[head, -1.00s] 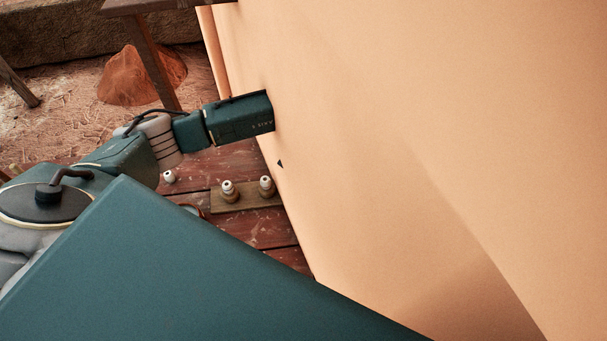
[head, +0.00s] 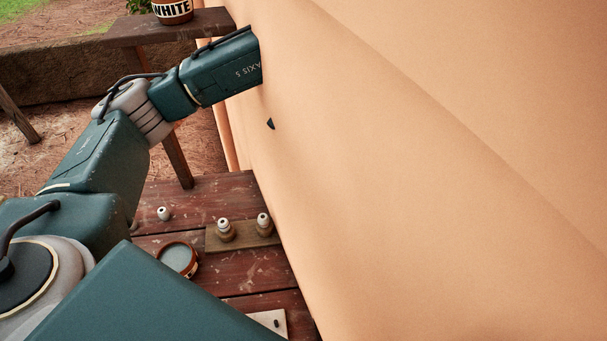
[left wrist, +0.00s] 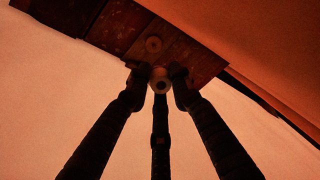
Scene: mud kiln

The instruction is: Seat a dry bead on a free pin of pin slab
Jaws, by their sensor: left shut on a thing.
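My left gripper (left wrist: 158,84) is shut on a small pale bead (left wrist: 161,84) with a dark hole, seen between its fingertips in the left wrist view. In the head view my left arm runs behind a large tan surface, which hides the gripper; only a small dark tip pokes through. A pale slab (head: 263,317) with a dark pin shows at the bottom of the head view, partly covered by my own body; it looks like the pin slab. Two white-topped beads (head: 225,224) (head: 264,219) sit on brown holders on a wooden board (head: 243,242). My right gripper is not in view.
A loose white bead (head: 163,213) and a round brown-rimmed dish (head: 178,258) lie on the red-brown plank table (head: 215,195). The tan surface (head: 400,200) fills the right side. A jar marked WHITE (head: 172,10) stands on a wooden shelf behind.

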